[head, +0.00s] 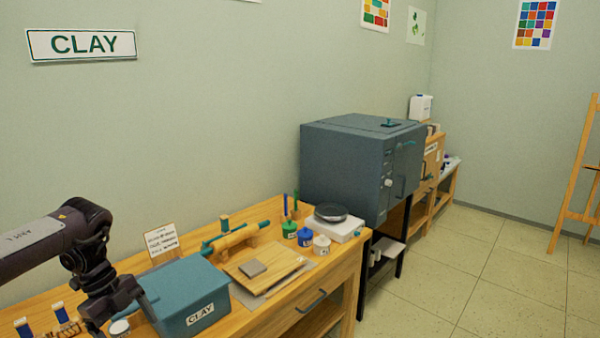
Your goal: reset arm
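My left arm comes in from the left, and its dark gripper (118,303) points down beside the left end of the teal CLAY bin (200,298) on the wooden workbench. The fingertips are hard to make out against the dark wrist, so I cannot tell whether they are open or shut or touching the bin. My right gripper is not in view.
On the workbench (330,275) are a wooden board (245,279) with a grey slab, a rolling pin (235,238), several small jars and a round-topped scale (338,223). A dark kiln (345,160) stands beyond. The tiled floor (480,285) at right is clear.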

